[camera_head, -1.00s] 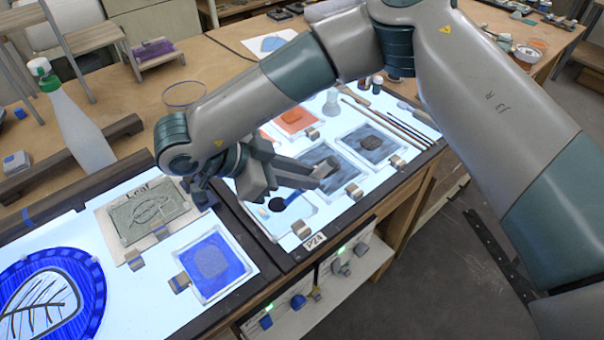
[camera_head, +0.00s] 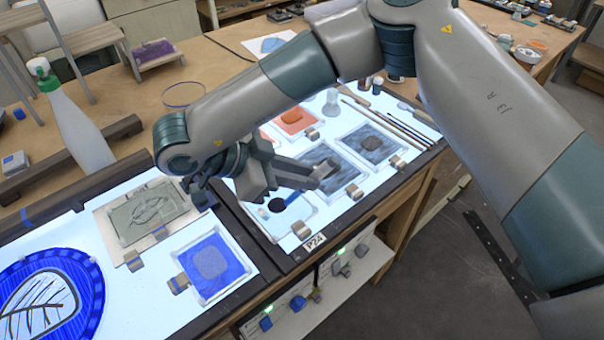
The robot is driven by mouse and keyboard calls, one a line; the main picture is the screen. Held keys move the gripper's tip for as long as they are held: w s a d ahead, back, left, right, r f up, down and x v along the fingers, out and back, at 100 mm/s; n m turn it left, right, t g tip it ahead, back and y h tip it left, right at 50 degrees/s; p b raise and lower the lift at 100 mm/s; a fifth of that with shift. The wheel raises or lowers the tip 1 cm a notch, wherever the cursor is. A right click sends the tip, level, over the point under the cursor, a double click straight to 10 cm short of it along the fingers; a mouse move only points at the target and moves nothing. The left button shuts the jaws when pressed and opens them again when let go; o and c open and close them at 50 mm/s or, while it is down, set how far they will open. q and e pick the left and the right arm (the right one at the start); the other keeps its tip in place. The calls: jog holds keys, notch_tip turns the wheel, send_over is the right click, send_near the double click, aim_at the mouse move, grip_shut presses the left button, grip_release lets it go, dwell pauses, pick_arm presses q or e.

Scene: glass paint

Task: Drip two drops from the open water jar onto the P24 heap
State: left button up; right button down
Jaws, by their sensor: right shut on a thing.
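My right gripper (camera_head: 300,177) reaches over the light table from the left of its bent forearm. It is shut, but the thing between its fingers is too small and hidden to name. Below it is a pale tray (camera_head: 303,213) with a dark round spot and a blue streak, behind the P24 label (camera_head: 314,242). My gripper covers part of this tray, and I cannot make out a heap there clearly. A clear open glass vessel (camera_head: 184,96) stands on the wooden bench behind my forearm; I cannot tell whether it is the water jar. My left gripper is out of view.
Trays with dark powder (camera_head: 373,144) and orange powder (camera_head: 294,117) lie behind the gripper. A blue heap tray (camera_head: 210,262) and a leaf plate (camera_head: 146,212) lie at left. A green-capped bottle (camera_head: 75,125) stands at far left.

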dwell(0.4)
jog(key=shift+r+p, duration=0.35)
jog(key=shift+r, duration=0.7)
jog(key=shift+a, duration=0.15)
jog(key=shift+s+a+f+b, duration=0.1)
jog(key=shift+s+a+b, duration=0.2)
jog(key=shift+a, duration=0.2)
jog(key=shift+s+a+b, duration=0.3)
jog(key=shift+a, duration=0.65)
